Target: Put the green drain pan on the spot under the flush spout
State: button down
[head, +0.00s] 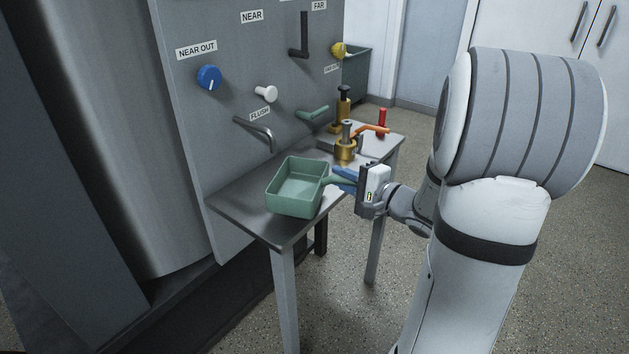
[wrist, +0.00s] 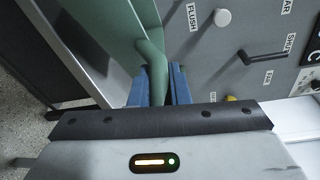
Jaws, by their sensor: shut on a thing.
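The green drain pan (head: 297,196) is an open rectangular tray with a handle, seen in the head view over the front end of the small metal table. My gripper (head: 345,179) is shut on its handle from the right. In the wrist view my blue fingers (wrist: 160,88) close around the green handle (wrist: 151,60), and part of the pan (wrist: 98,25) shows at the top left. The flush spout (head: 262,134), a bent grey pipe below the FLUSH label, is behind and left of the pan. I cannot tell whether the pan touches the table. The spot under the spout is not clearly visible.
The grey table (head: 236,208) holds brass fittings (head: 345,143), an orange-handled part (head: 374,128) and a red item (head: 382,120) toward the back. The panel (head: 190,100) carries a blue knob (head: 209,78), a white knob (head: 266,93) and a black lever (head: 303,38). A green bin (head: 357,75) stands behind.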

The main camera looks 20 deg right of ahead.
jog(key=b, duration=0.1)
send_over(315, 182)
jog(key=shift+s+d, duration=0.15)
jog(key=shift+s, duration=0.15)
jog(key=shift+w+f+b, duration=0.15)
jog(key=shift+f+b, duration=0.4)
jog(key=shift+f, duration=0.3)
jog(key=shift+w+f+b, duration=0.1)
jog(key=shift+f+b, duration=0.4)
jog(key=shift+f, duration=0.35)
jog(key=shift+f, duration=0.2)
jog(key=c, duration=1.4)
grip_release()
jog(key=shift+o, duration=0.2)
